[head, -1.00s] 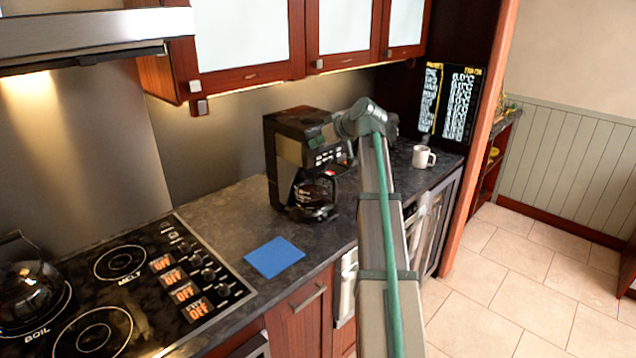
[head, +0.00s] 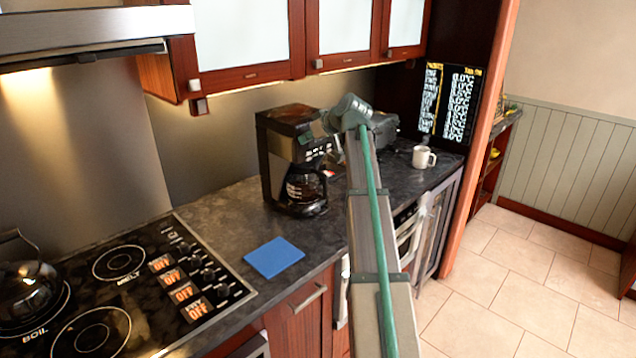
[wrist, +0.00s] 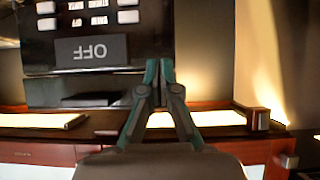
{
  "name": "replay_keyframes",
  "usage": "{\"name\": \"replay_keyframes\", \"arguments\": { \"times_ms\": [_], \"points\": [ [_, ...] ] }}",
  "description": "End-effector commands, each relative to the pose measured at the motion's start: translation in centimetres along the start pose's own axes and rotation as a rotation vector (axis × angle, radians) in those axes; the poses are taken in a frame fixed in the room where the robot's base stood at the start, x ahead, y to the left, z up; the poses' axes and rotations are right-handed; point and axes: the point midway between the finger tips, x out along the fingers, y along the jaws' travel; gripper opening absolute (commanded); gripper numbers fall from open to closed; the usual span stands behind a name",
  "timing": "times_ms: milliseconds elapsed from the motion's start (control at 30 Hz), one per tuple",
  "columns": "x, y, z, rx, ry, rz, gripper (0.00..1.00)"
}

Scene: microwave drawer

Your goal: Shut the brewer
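The brewer (head: 278,150) is a black and steel coffee maker standing upright on the dark counter. Its glass carafe (head: 305,190) sits in its lower front. Its top looks flat in the head view; I cannot tell how the lid stands. In the wrist view its dark front panel (wrist: 95,25), with white buttons and an upside-down OFF label, fills the upper left. My gripper (wrist: 159,72) has its fingertips together, empty, beside the panel's edge; I cannot tell whether they touch. In the head view my arm reaches to the brewer's upper right side, where my wrist largely hides the fingers.
A blue mat (head: 274,257) lies in front of the brewer. The stove (head: 115,290) with a kettle (head: 27,290) is at left. A white mug (head: 423,157) stands to the right, near a dark appliance (head: 375,138). Wall cabinets (head: 250,40) hang above.

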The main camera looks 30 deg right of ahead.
Motion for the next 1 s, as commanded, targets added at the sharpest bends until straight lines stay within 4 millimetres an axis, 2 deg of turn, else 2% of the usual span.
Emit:
{"name": "replay_keyframes", "arguments": {
  "times_ms": [1000],
  "points": [
    [4.0, 0.0, -2.9, 0.000, 0.005, -0.001, 0.00]
  ]
}}
